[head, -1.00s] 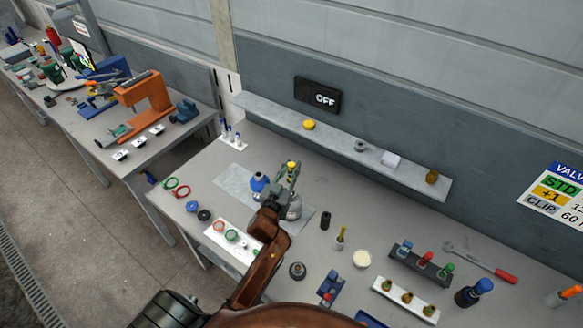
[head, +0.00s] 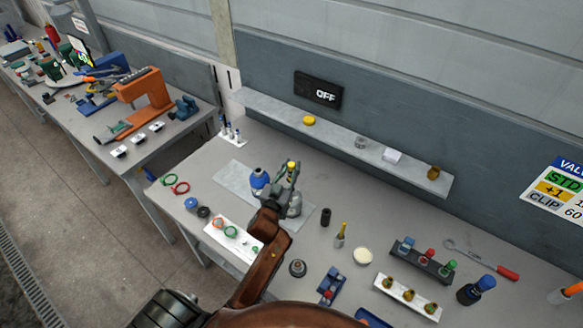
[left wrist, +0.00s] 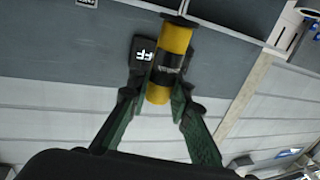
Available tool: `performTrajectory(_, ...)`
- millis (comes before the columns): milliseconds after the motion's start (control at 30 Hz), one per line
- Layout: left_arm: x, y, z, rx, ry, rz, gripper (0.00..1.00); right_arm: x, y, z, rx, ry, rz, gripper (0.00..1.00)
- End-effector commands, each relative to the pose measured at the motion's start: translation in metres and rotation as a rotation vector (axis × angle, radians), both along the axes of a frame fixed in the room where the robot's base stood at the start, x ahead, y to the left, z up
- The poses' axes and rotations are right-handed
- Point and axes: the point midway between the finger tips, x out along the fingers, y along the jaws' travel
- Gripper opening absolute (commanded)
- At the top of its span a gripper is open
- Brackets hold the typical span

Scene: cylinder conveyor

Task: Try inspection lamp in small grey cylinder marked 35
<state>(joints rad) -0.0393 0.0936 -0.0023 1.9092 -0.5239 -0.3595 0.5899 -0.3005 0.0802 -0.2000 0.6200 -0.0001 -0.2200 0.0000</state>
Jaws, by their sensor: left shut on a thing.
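My left gripper (head: 290,170) is shut on a yellow lamp with a black band, which shows best in the left wrist view (left wrist: 172,50). In the head view only the lamp's small yellow top (head: 292,166) shows between the fingers. A grey cylinder (head: 295,208) stands just below the gripper on a light grey mat, partly hidden by the gripper and arm. No marking on it can be read, and I cannot tell whether the lamp touches it. A blue-topped grey cylinder (head: 260,180) stands just left of the gripper. My right gripper is not in view.
A white tray with green and red rings (head: 233,240) lies in front. A black cylinder (head: 325,217), a yellow-handled tool (head: 341,236) and several racks stand to the right.

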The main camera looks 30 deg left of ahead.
Motion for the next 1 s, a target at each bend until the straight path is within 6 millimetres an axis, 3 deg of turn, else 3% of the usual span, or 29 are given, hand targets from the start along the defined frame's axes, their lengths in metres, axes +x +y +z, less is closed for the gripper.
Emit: performTrajectory(1000, 0.000, 0.000, -0.020, 0.000, -0.001, 0.000, 0.00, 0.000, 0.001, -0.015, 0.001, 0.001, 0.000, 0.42)
